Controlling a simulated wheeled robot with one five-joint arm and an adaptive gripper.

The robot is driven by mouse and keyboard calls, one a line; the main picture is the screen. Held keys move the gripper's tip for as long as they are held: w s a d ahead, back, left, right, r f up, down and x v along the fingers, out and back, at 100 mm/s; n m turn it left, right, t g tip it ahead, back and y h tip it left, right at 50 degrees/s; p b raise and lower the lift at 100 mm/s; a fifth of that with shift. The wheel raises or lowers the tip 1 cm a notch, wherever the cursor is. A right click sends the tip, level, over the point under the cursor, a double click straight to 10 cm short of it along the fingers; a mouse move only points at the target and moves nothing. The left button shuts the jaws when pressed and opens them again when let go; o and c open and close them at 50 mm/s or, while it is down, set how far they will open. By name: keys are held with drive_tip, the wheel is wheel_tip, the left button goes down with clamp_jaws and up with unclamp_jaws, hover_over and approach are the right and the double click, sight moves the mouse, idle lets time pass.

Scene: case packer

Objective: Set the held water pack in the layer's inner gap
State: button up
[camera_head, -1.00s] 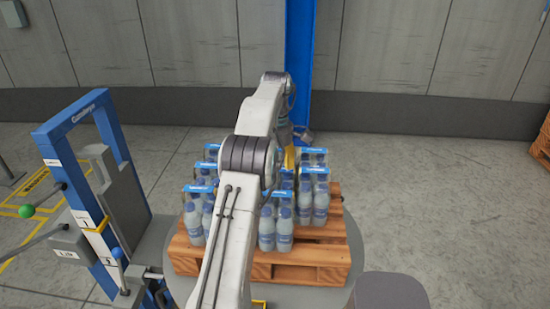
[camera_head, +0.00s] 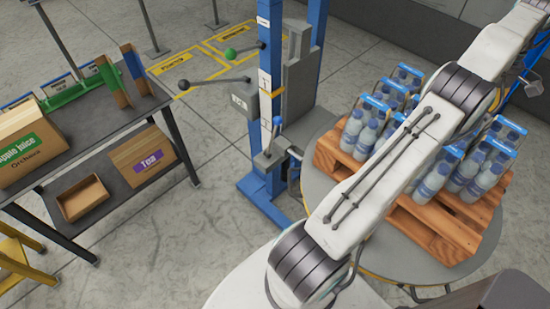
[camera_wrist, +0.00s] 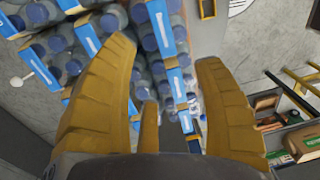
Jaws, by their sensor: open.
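Water packs of clear bottles with blue caps and blue labels stand upright on a wooden pallet (camera_head: 440,240). A left group of packs (camera_head: 372,122) and a right group (camera_head: 468,170) show in the head view; my arm covers the middle, so the inner gap is hidden there. In the wrist view my gripper (camera_wrist: 163,60) is open, its yellow fingers wide apart. Several packs (camera_wrist: 165,40) show beyond and between the fingers, at the left and centre. No pack is clasped in the fingers. The wrist view does not show clearly which pack was just set.
The pallet rests on a round grey turntable (camera_head: 395,262). A blue lever stand (camera_head: 268,130) is left of it. Further left is a dark bench (camera_head: 100,135) with an Apple Juice carton (camera_head: 30,150), a Tea carton (camera_head: 145,160) and an open box (camera_head: 82,198).

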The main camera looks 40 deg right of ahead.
drive_tip(key=w+a+r+h, duration=0.1)
drive_tip(key=w+a+r, duration=0.35)
drive_tip(key=w, duration=0.55)
drive_tip(key=w+a+r+h, duration=0.1)
drive_tip(key=w+a+r, duration=0.35)
drive_tip(key=w, duration=0.45)
drive_tip(key=w+a+r+t, duration=0.1)
drive_tip(key=w+a, duration=0.3)
drive_tip(key=a, duration=0.3)
drive_tip(key=w+a+r, duration=0.1)
drive_tip(key=w+a, duration=0.3)
drive_tip(key=a, duration=0.3)
drive_tip(key=a+f+t, duration=0.1)
drive_tip(key=a+t, duration=0.1)
drive_tip(key=a, duration=1.7)
drive_tip(key=s+a+f+t+y, duration=0.1)
drive_tip(key=s+a+f+t, duration=0.1)
drive_tip(key=s+a+f, duration=0.5)
drive_tip(key=shift+s+a+f+m, duration=0.35)
drive_tip(key=shift+s+a, duration=0.45)
drive_tip(key=shift+a, duration=1.1)
